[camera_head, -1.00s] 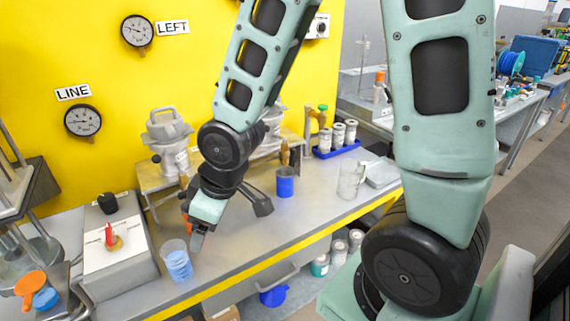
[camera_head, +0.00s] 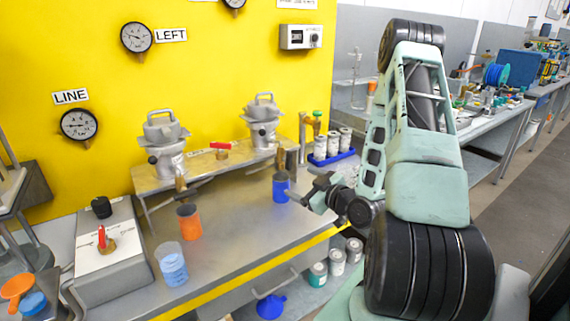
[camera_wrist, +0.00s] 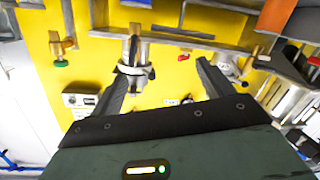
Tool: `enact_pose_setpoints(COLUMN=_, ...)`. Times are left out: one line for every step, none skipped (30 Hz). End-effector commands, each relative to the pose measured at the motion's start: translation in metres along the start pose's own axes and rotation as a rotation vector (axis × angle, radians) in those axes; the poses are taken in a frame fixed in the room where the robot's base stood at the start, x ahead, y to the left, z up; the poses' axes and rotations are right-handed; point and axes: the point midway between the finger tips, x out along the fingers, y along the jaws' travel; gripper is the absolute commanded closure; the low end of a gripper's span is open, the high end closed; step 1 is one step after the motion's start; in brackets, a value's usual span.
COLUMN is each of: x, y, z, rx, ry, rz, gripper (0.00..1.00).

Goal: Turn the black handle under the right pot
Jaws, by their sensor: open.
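The right pot (camera_head: 262,125) is a grey lidded vessel on the metal shelf. In the wrist view, which looks inverted, the right pot (camera_wrist: 133,75) shows between my fingers, nearer the left one.
The left pot (camera_head: 163,145) stands on the same shelf (camera_head: 207,168), with a red-handled valve (camera_head: 221,147) between the pots. A blue cup (camera_head: 281,187), an orange cup (camera_head: 188,221) and a clear beaker (camera_head: 171,264) stand on the bench. The middle bench top is clear.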

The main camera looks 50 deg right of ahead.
Motion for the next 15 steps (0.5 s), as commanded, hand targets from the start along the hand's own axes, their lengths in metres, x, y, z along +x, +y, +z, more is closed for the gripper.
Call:
enact_pose_setpoints(x=-0.011, y=0.011, z=0.009, rx=0.012, ry=0.022, rz=0.052, gripper=0.20)
enact_pose_setpoints(x=-0.015, y=0.016, z=0.011, rx=0.014, ry=0.038, rz=0.075, gripper=0.20)
enact_pose_setpoints(x=-0.021, y=0.022, z=0.012, rx=0.015, ry=0.054, rz=0.102, gripper=0.20)
enact_pose_setpoints(x=-0.024, y=0.025, z=0.013, rx=0.016, ry=0.063, rz=0.117, gripper=0.20)
enact_pose_setpoints(x=-0.026, y=0.028, z=0.013, rx=0.017, ry=0.072, rz=0.128, gripper=0.20)
enact_pose_setpoints(x=-0.027, y=0.030, z=0.013, rx=0.016, ry=0.079, rz=0.139, gripper=0.20)
enact_pose_setpoints(x=-0.027, y=0.032, z=0.013, rx=0.016, ry=0.082, rz=0.144, gripper=0.20)
enact_pose_setpoints(x=-0.026, y=0.032, z=0.013, rx=0.015, ry=0.085, rz=0.146, gripper=0.20)
enact_pose_setpoints(x=-0.023, y=0.033, z=0.013, rx=0.014, ry=0.087, rz=0.147, gripper=0.20)
enact_pose_setpoints(x=-0.020, y=0.034, z=0.012, rx=0.013, ry=0.088, rz=0.146, gripper=0.20)
enact_pose_setpoints(x=-0.016, y=0.034, z=0.012, rx=0.012, ry=0.088, rz=0.146, gripper=0.20)
enact_pose_setpoints(x=-0.010, y=0.034, z=0.011, rx=0.011, ry=0.088, rz=0.144, gripper=0.20)
enact_pose_setpoints(x=-0.005, y=0.035, z=0.011, rx=0.011, ry=0.087, rz=0.145, gripper=0.20)
enact_pose_setpoints(x=0.001, y=0.036, z=0.010, rx=0.012, ry=0.089, rz=0.145, gripper=0.20)
enact_pose_setpoints(x=0.003, y=0.036, z=0.014, rx=0.011, ry=0.086, rz=0.146, gripper=0.20)
